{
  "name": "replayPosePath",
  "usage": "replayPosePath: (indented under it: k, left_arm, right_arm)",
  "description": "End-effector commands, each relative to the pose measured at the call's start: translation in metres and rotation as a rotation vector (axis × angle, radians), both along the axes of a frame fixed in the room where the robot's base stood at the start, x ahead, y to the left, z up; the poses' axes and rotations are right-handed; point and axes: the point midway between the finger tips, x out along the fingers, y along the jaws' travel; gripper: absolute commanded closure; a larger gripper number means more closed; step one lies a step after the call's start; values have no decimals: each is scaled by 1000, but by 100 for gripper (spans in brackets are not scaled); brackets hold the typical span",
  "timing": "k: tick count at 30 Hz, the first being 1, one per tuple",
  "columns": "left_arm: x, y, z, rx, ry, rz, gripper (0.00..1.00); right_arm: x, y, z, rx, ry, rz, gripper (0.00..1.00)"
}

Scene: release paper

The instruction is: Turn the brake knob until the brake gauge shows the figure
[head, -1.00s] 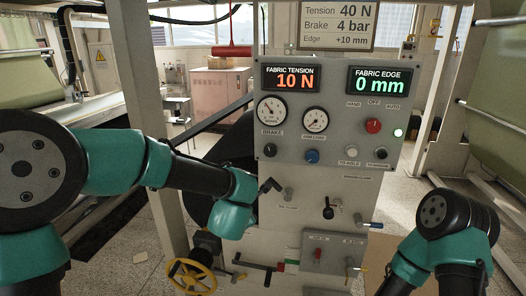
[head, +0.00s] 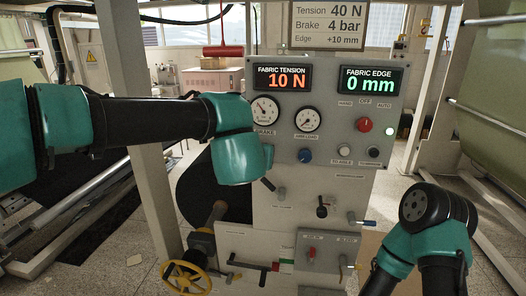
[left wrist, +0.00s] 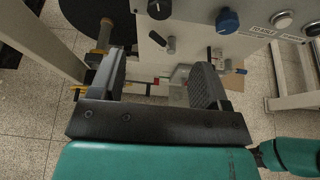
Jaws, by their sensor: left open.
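The brake gauge (head: 265,109) is a round white dial on the grey panel (head: 340,105), above the "BRAKE" label; its needle leans to the upper left, its figures too small to read. The black brake knob (left wrist: 158,9) is at the top edge of the left wrist view; my left wrist hides it in the head view. My left gripper (left wrist: 160,72) is open and empty, with the knob beyond its fingertips and not between them. In the head view its fingers are hidden by the teal wrist. My right arm is low at the right; its gripper is out of view.
A sign (head: 329,25) reads tension 40 N, brake 4 bar, edge +10 mm. The displays read 10 N and 0 mm. A blue knob (head: 305,156) is right of my left wrist. Levers (head: 322,207) stick out below, with a yellow handwheel (head: 187,277) at lower left.

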Motion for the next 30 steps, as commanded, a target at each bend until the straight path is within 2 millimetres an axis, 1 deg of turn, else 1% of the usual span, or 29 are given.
replayPosePath:
  k: [24,30]
  left_arm:
    - [123,-16,-53,1,1,1,30]
    - [144,-19,-60,1,1,1,30]
  right_arm:
    - [0,0,0,0,0,0,30]
    - [0,0,0,0,0,0,30]
